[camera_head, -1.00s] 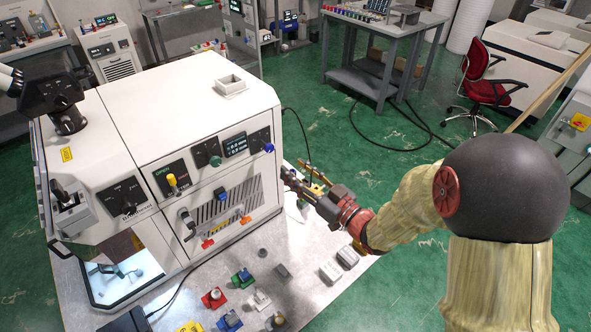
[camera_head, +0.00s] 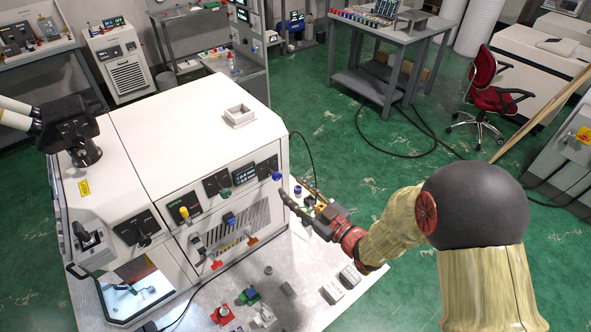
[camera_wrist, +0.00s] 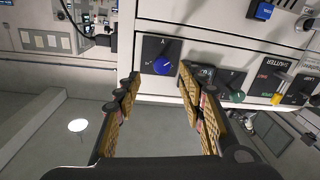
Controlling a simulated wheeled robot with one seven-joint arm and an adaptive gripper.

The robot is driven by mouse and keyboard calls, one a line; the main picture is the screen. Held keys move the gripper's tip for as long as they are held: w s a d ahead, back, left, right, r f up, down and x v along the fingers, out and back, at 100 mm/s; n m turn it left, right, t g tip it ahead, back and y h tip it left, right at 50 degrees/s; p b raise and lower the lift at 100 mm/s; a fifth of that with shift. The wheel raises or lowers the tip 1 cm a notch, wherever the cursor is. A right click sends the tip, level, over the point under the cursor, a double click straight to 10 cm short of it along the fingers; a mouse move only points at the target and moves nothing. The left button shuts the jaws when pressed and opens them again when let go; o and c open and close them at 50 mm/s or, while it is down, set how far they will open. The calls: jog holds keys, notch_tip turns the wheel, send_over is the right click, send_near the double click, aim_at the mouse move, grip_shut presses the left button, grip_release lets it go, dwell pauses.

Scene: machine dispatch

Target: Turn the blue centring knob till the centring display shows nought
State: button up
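The blue knob (camera_head: 277,176) is on a black panel at the right end of the white machine's front face. In the wrist view the blue knob (camera_wrist: 162,66) has a dial plate with letters around it. My gripper (camera_head: 287,196) is just in front of and below the knob in the head view. In the wrist view my gripper (camera_wrist: 158,79) is open, with one finger either side of the knob's line and nothing between them. I cannot tell any contact. The small display (camera_head: 244,174) left of the knob is lit, but its digits are too small to read.
A green knob (camera_head: 225,192) and a yellow knob (camera_head: 184,212) sit further left on the same face. Orange-red handles (camera_head: 252,240) stick out below. Small parts and pale blocks (camera_head: 350,275) lie on the bench.

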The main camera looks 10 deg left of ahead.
aim_at(278, 178)
jog(key=x, duration=0.8)
jog(key=shift+s+a+p, duration=0.1)
jog(key=shift+s+p, duration=0.1)
jog(key=shift+p, duration=0.2)
jog(key=shift+c, duration=0.9)
jog(key=c, duration=0.7)
grip_shut()
